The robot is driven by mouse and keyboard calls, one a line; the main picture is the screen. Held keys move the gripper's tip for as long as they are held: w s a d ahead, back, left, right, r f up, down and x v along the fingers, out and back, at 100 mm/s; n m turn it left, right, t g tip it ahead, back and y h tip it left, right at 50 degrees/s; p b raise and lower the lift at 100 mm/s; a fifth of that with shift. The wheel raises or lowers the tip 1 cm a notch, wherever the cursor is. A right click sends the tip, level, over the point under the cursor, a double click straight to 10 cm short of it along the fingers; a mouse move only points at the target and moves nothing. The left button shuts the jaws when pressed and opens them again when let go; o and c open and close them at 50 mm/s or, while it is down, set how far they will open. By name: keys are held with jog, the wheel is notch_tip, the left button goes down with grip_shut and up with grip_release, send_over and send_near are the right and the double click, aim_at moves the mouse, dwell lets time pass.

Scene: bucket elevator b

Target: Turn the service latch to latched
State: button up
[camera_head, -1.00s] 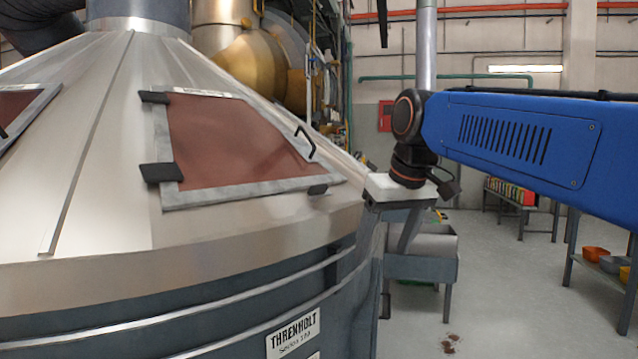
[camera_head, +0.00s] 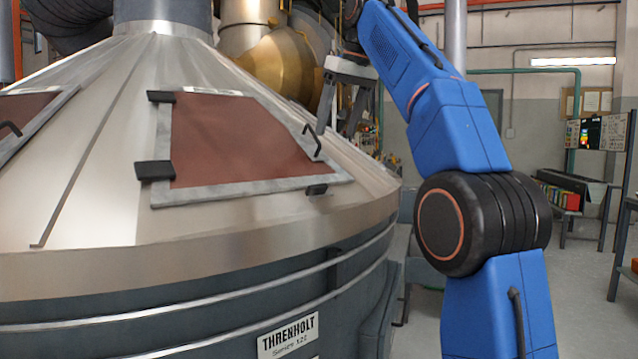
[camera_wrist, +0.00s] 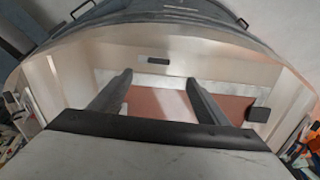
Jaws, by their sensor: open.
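The hatch (camera_head: 235,140) is a red-brown panel in a grey frame on the metal cone. A small dark block (camera_head: 316,189), probably the service latch, sits at the frame's lower right edge; its exact turn is too small to read. In the wrist view, a dark block (camera_wrist: 158,60), likely the same one, lies just beyond my fingertips. A bent black handle (camera_head: 312,140) stands on the hatch's right side. My gripper (camera_head: 338,126) is open and empty, above the hatch's right side. In the wrist view, my gripper (camera_wrist: 160,78) has its fingers apart over the hatch, touching nothing visible.
Two black hinge blocks, upper (camera_head: 161,96) and lower (camera_head: 155,170), stick out on the hatch's left. Another hatch (camera_head: 22,118) is at the far left. A brass vessel (camera_head: 280,68) stands behind. Open floor and benches lie to the right.

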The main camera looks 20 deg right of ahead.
aim_at(318, 185)
jog(key=shift+n, duration=0.3)
jog(key=x, duration=1.1)
jog(key=w+x, duration=0.1)
jog(key=x, duration=0.5)
jog(key=shift+a+r, duration=0.1)
jog(key=shift+a, duration=0.05)
jog(key=c, duration=1)
